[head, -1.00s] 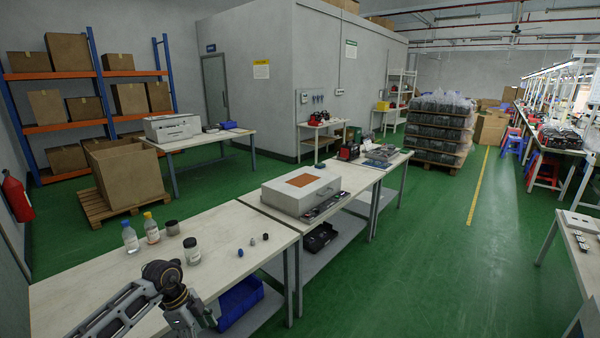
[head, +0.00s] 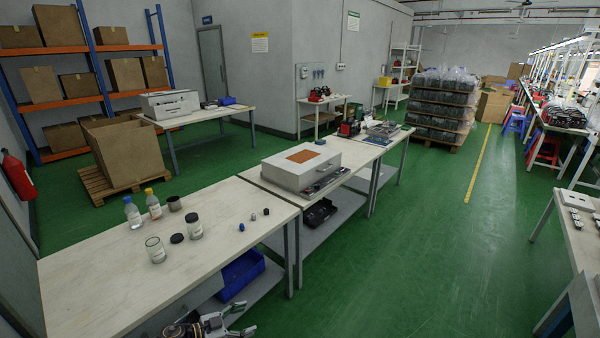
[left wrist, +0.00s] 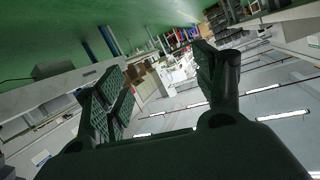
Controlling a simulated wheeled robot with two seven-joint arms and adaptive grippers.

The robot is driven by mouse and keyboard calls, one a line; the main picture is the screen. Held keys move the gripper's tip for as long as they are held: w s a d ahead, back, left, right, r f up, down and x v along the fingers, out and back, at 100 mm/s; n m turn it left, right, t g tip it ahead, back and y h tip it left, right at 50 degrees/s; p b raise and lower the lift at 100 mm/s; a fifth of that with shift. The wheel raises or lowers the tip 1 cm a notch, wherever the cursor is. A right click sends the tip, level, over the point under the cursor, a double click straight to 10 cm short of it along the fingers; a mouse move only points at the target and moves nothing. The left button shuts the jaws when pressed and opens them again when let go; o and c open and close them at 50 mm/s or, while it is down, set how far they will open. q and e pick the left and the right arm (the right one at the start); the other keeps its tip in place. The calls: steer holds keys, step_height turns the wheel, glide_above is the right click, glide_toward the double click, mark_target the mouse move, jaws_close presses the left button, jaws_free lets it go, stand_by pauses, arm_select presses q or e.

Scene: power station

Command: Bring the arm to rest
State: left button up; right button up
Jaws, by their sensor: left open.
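My left gripper (head: 222,324) shows at the bottom edge of the head view, in front of the near table (head: 90,275) and lower than its top. In the left wrist view its two fingers (left wrist: 160,88) are spread apart with nothing between them. Most of my left arm is out of the head view. My right gripper is in neither view.
On the near table stand two bottles (head: 133,212) (head: 153,204), an open glass jar (head: 155,250), a black-lidded jar (head: 194,225), a dark cup (head: 175,203) and a black lid (head: 177,238). A blue bin (head: 240,272) sits on the shelf below.

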arm_select(q)
steer(key=s+a+f+n+y, duration=0.35)
steer(key=s+f, duration=0.25)
steer(key=f, duration=0.3)
steer(key=s+a+f+n+t+y, duration=0.1)
steer(key=s+a+f+n+y, duration=0.3)
steer(key=f, duration=0.5)
steer(key=s+a+f+n+y, duration=0.2)
steer(key=s+a+f+y, duration=0.1)
steer(key=s+f, duration=0.55)
steer(key=s+f+g+y, duration=0.1)
steer(key=s+f+g, duration=0.3)
steer(key=s, duration=1.1)
steer(key=s+d+f+n+g+y, duration=0.1)
steer(key=s+f+g, duration=0.2)
steer(key=s+f, duration=0.7)
steer(key=s, duration=0.6)
steer(key=shift+s+g, duration=0.15)
steer(key=shift+g, duration=0.25)
